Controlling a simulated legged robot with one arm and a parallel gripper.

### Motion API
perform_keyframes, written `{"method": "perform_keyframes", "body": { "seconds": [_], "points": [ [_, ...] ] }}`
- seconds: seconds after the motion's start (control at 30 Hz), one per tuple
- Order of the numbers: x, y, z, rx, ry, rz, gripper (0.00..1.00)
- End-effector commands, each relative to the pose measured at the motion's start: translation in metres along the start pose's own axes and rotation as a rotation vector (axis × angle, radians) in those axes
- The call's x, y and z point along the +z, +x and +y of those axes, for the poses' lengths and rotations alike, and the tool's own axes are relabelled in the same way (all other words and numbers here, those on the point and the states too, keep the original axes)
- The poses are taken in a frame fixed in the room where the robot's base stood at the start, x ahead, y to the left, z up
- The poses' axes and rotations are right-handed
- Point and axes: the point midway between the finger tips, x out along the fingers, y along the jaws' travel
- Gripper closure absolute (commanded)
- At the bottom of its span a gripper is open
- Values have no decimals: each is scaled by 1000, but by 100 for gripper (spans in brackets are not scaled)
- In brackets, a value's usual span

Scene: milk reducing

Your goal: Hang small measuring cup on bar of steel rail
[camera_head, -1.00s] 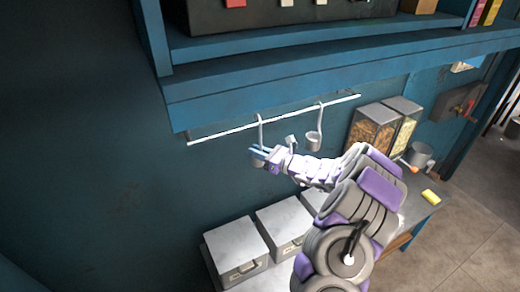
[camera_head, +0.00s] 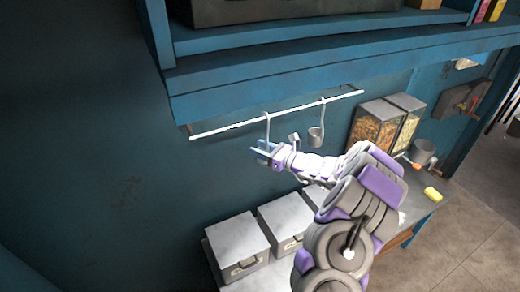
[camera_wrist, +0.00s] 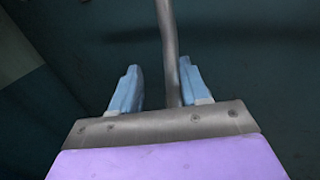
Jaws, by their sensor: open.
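The steel rail (camera_head: 225,128) is a thin pale bar on the wall under the blue shelf. A measuring cup handle (camera_head: 268,122) reaches up to the rail at its middle, its hooked top at the bar. My gripper (camera_head: 259,149) is at the lower part of this handle and hides most of the cup. In the wrist view the grey handle (camera_wrist: 168,40) passes between the two open blue fingers of my gripper (camera_wrist: 159,78), closer to the right finger. A second cup (camera_head: 316,137) hangs from the rail to the right, upright. I cannot tell the cups' relative sizes.
The blue shelf (camera_head: 300,75) overhangs the rail. Lidded metal boxes (camera_head: 237,240) stand on the counter below. The wall left of the rail is bare.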

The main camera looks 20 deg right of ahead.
Motion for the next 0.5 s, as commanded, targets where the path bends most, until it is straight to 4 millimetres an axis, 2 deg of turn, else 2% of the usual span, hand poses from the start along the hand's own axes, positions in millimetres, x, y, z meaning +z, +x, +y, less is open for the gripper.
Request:
{"method": "perform_keyframes", "body": {
  "seconds": [0.27,0.5],
  "points": [
    [0,-8,-1,-2,-1,0,55],
    [1,-50,3,-5,-4,0,55]
  ]
}}
